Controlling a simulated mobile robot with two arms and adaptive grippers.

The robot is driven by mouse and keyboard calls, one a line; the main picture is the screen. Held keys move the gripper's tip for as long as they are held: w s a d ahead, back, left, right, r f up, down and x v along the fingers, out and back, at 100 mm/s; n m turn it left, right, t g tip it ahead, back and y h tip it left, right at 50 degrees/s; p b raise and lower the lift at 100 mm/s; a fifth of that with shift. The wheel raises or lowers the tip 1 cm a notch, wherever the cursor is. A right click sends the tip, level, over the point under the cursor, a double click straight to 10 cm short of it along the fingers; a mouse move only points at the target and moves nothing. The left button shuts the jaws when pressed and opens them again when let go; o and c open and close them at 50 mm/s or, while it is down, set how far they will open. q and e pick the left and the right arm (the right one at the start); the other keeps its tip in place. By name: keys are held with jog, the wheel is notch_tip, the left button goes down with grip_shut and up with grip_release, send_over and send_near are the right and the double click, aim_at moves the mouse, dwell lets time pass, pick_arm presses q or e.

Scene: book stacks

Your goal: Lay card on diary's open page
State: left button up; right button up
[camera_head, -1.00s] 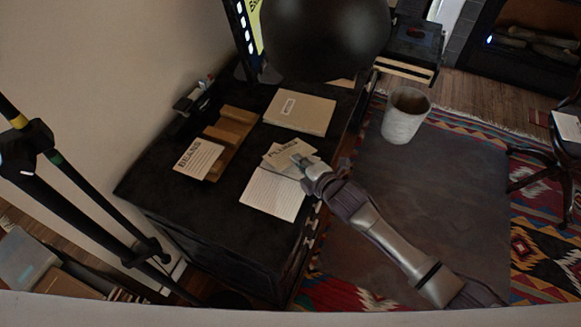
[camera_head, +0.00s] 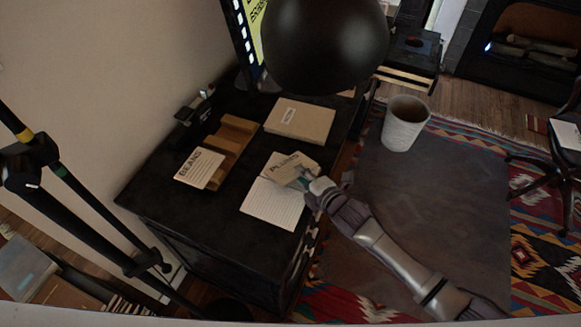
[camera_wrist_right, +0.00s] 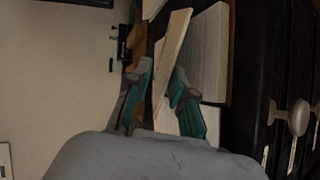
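The card (camera_head: 286,165), lettered at its top edge, is in my right gripper (camera_head: 306,180), above the upper part of the open diary. It hides part of the diary. The diary's lined white page (camera_head: 271,205) shows bare below the card. In the right wrist view the card (camera_wrist_right: 174,45) stands nearly edge-on between the two teal fingertips (camera_wrist_right: 163,85), which are closed on it. It looks tilted; whether its lower edge touches the diary I cannot tell. I cannot make out my left gripper.
A wooden rack (camera_head: 233,135) stands on the black desk (camera_head: 165,190), with a BEANS card (camera_head: 199,168) leaning at its front. A closed tan book (camera_head: 301,121) lies behind the diary. A dark round lamp shade (camera_head: 325,45) hangs overhead. A bin (camera_head: 405,124) stands on the floor.

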jog(key=p+v, duration=0.3)
jog(key=v, duration=0.2)
jog(key=shift+s+r+p, duration=0.15)
jog(key=shift+r+p, duration=0.1)
jog(key=shift+p, duration=0.05)
jog(key=shift+s+d, duration=0.3)
jog(key=shift+s, duration=0.15)
jog(key=shift+r, duration=0.1)
notch_tip(320, 180, up, 7)
jog(key=s+d+p, duration=0.1)
jog(key=s+p, duration=0.1)
jog(key=p, duration=0.6)
jog(key=shift+d, duration=0.25)
